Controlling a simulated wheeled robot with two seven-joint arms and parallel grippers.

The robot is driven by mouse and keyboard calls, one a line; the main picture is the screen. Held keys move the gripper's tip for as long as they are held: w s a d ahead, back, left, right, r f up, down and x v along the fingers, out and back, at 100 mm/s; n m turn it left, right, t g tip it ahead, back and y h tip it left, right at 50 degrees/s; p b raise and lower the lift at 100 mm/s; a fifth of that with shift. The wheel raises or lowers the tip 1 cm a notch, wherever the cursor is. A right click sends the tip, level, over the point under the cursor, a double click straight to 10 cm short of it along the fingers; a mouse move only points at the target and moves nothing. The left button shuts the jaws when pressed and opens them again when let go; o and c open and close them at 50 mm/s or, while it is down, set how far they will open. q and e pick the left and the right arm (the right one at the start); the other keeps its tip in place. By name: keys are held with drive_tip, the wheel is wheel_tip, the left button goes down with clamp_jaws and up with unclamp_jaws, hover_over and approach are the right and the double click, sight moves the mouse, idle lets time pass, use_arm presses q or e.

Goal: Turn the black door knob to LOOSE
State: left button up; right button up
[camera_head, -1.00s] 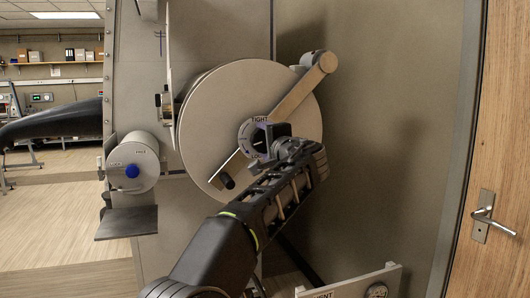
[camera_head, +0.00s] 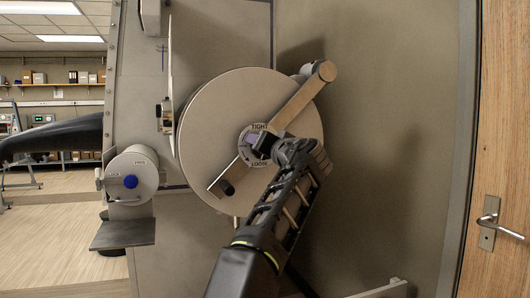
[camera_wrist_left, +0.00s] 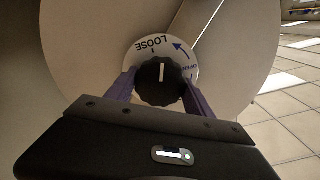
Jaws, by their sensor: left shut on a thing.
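The black door knob (camera_wrist_left: 160,82) is ribbed, with a white pointer line. It sits at the centre of a white ring with blue and black lettering, on the large round door (camera_head: 205,120). In the head view the ring (camera_head: 247,151) reads TIGHT at the top and LOOSE at the bottom. In the left wrist view LOOSE shows above the knob, and the pointer line points up, near LOOSE. My left gripper (camera_wrist_left: 160,90) is shut on the knob, one purple finger at each side. In the head view it (camera_head: 272,145) hides much of the knob. My right gripper is not in view.
A pale bar (camera_head: 300,98) crosses the round door, with a dark handle (camera_head: 226,187) at its lower end. Left of it are a smaller cylinder with a blue knob (camera_head: 131,181) and a grey shelf (camera_head: 122,234). A wooden door (camera_head: 504,150) stands at right.

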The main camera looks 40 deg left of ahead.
use_arm(q)
drive_tip(key=shift+f+n+b, duration=0.1)
drive_tip(key=shift+n+b, duration=0.3)
drive_tip(key=shift+n, duration=1.6)
drive_tip(key=o, duration=1.4)
drive_tip(key=shift+c, duration=0.2)
drive_tip(key=b+v, duration=0.4)
drive_tip(key=v, duration=0.3)
drive_tip(key=shift+s+d, duration=0.25)
drive_tip(key=shift+d, duration=0.1)
